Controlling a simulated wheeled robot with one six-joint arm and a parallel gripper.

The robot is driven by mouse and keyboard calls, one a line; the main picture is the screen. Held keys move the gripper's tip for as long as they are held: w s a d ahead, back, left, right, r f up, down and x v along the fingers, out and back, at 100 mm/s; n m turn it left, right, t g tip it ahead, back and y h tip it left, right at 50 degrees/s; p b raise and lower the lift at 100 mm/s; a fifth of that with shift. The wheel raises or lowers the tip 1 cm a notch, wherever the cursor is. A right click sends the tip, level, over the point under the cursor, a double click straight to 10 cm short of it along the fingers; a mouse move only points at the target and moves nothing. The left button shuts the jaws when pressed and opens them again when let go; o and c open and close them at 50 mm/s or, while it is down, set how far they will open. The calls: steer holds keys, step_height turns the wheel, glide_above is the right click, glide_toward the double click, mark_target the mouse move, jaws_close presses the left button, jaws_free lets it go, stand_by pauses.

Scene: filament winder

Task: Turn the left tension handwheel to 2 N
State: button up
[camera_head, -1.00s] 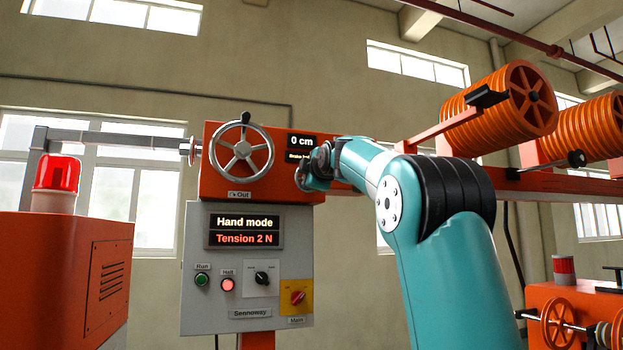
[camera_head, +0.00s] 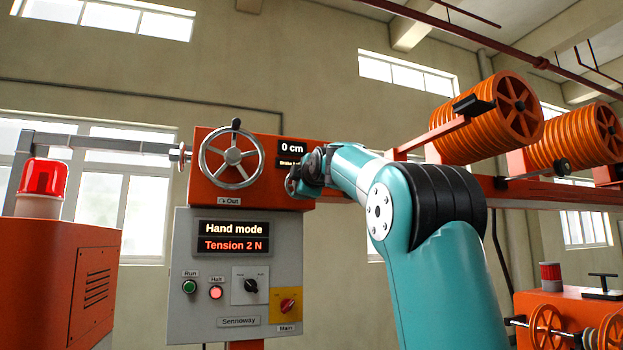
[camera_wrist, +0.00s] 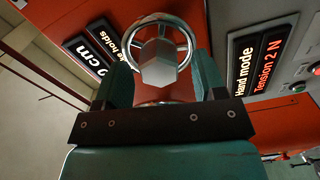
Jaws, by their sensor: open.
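In the wrist view a silver spoked handwheel (camera_wrist: 182,35) with a grey faceted hub lies ahead of my gripper, between the lines of its two fingers. My gripper (camera_wrist: 160,85) is open there; I cannot tell whether it touches the wheel. In the head view my gripper (camera_head: 303,178) is at the right end of the orange housing, and its fingers and the wheel there are mostly hidden by my wrist. The panel display (camera_head: 232,237) reads "Hand mode" and "Tension 2 N"; it also shows sideways in the wrist view (camera_wrist: 257,65).
A larger silver handwheel (camera_head: 203,166) with a black knob is on the housing, left of the "0 cm" display (camera_head: 293,147). Below hangs a grey panel (camera_head: 185,315) with buttons and switches. Orange spools (camera_head: 520,100) are upper right; an orange cabinet (camera_head: 62,265) with a red lamp stands left.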

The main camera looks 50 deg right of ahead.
steer(key=b+v, duration=0.6)
steer(key=v, duration=1)
steer(key=shift+s+a, duration=0.3)
steer(key=shift+f, duration=0.1)
steer(key=w+a+f+g+y, duration=0.1)
steer(key=w+a+f+y, duration=0.4)
steer(key=f, duration=0.4)
steer(key=w+a+f+g+y, duration=0.25)
steer(key=a+f, duration=0.35)
steer(key=f, duration=0.3)
steer(key=s+a+f+m+g+y, duration=0.1)
steer(key=a+f+g+y, duration=0.3)
steer(key=a+f, duration=1)
steer(key=s+a+f+g+y, duration=0.1)
steer(key=s+a+f+g, duration=0.3)
steer(key=s+f, duration=0.5)
steer(key=s+a+f+m+g+y, duration=0.1)
steer(key=s+a+f+g, duration=0.3)
steer(key=s+a+f, duration=0.4)
step_height(320, 180, down, 2)
steer(key=s, duration=0.3)
steer(key=shift+w+d, duration=0.1)
